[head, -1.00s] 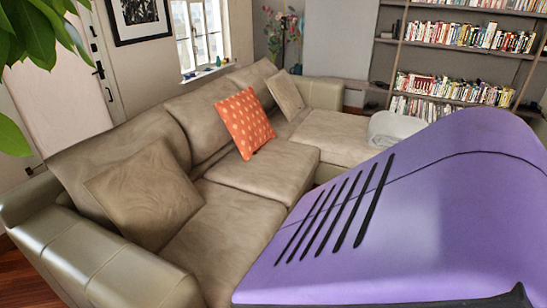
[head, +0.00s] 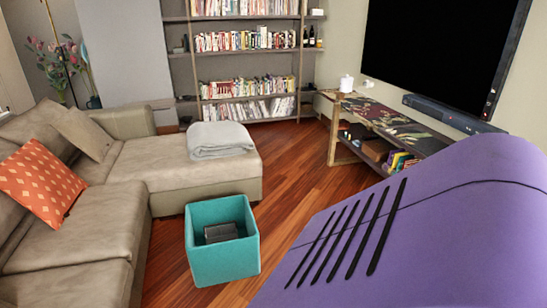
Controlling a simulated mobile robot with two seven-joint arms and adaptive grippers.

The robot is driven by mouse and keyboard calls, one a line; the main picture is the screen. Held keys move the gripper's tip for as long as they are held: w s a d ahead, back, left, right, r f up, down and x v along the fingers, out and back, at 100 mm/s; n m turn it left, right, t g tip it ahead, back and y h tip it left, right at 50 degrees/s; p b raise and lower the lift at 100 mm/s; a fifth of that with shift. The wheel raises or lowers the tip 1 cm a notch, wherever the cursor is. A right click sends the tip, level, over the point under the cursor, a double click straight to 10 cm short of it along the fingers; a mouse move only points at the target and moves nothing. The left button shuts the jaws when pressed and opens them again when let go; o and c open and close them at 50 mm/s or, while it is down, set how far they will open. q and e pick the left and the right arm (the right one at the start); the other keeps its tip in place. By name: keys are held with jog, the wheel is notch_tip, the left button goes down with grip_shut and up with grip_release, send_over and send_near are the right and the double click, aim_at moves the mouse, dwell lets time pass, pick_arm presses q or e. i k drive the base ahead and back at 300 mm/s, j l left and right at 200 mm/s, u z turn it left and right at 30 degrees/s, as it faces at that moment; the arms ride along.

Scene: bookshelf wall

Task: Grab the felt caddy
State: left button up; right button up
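The felt caddy (head: 222,265) is a teal, open-topped square box in the head view, left of centre and low in the picture. It stands upright on the wooden floor beside the sofa. A dark grey object (head: 220,232) lies inside it; I cannot tell what it is. Neither of my grippers shows, and nothing is seen touching the caddy.
A beige L-shaped sofa (head: 75,245) fills the left, with a folded grey blanket (head: 220,138) on its chaise. A low wooden TV stand (head: 372,122) is at the right and a bookshelf (head: 245,75) at the back. The floor (head: 290,165) between them is clear.

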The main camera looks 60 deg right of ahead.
aim_at(228, 231)
jog(key=j+z, duration=0.2)
jog(key=z, duration=1.45)
